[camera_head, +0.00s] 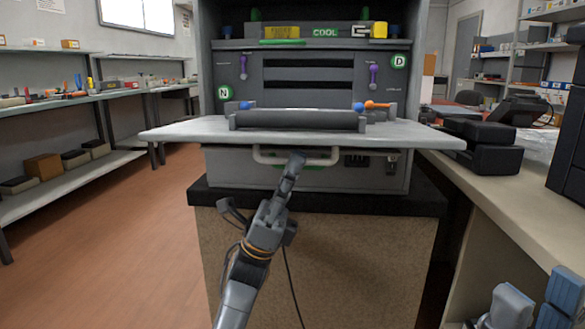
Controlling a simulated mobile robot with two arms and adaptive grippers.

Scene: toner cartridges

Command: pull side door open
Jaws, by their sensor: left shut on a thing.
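A large grey machine (230,170) stands ahead of me on a dark-topped base. Its lower front panel has a pale bar handle (267,157). My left gripper (296,163) reaches up from the bottom and is shut at this handle; its fingers hide part of the bar. A wide grey flap (190,131) sticks out level just above the handle. No separate side door can be told apart with certainty. My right gripper (512,303) shows only in part at the bottom right corner, with grey and blue parts; its fingers cannot be made out.
A dark roller-like cartridge (297,119) lies on the flap. A counter (500,218) with black devices (480,145) runs along the right. Shelves (75,180) with boxes and tools line the left wall. The reddish floor (130,245) is free on the left.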

